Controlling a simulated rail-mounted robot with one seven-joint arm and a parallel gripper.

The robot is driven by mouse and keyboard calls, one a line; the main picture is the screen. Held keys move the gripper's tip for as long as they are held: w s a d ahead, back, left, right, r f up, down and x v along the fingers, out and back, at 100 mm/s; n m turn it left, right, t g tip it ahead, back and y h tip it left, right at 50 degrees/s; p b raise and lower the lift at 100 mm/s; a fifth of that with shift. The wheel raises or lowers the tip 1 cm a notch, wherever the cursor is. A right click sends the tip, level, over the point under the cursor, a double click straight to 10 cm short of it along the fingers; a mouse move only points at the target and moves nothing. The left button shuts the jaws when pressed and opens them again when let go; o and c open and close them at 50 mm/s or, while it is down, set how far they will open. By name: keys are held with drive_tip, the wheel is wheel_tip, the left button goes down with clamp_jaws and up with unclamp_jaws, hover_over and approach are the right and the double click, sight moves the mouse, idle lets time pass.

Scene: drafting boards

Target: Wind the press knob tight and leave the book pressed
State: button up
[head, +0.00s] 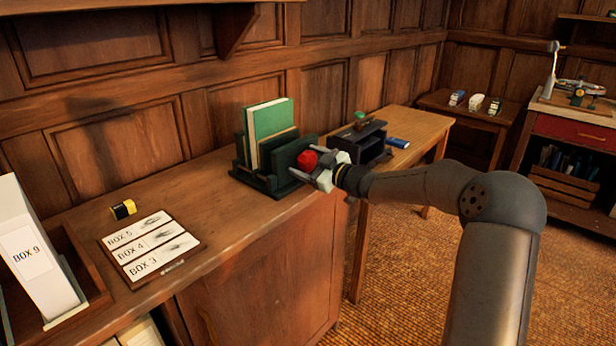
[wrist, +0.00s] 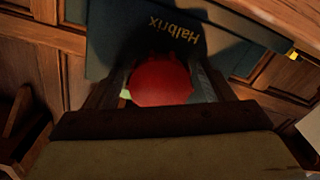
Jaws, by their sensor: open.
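The dark green book press (head: 265,180) stands near the right end of the wooden counter. A green book (head: 268,121) stands upright in it, with a pale board-like layer in front of it. The red press knob (head: 307,160) is on the press's right side. My gripper (head: 318,172) is at the knob, with its open fingers on either side of it. In the wrist view the red knob (wrist: 160,82) sits between the two fingers (wrist: 163,88). A dark surface lettered "Halbrix" (wrist: 175,28) lies behind it. I cannot tell whether the fingers touch the knob.
A card board labelled BOX 5, BOX 4 and BOX 3 (head: 151,246), a yellow-black item (head: 123,209) and a white BOX 9 file (head: 35,255) are left on the counter. A dark stand (head: 363,146) is on the table behind.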

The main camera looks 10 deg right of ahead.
drive_tip(key=n+b, duration=0.2)
drive_tip(key=f+n+b, duration=0.1)
drive_tip(key=n+b, duration=0.1)
drive_tip(key=b, duration=0.1)
drive_tip(key=shift+a, duration=0.1)
drive_tip(key=n+b, duration=0.7)
drive_tip(key=shift+r+n+b, duration=0.1)
drive_tip(key=shift+n+b, duration=0.3)
drive_tip(key=shift+r+n+b, duration=0.3)
drive_tip(key=shift+n+b, duration=0.05)
drive_tip(key=shift+n, duration=0.35)
drive_tip(key=shift+r, duration=0.15)
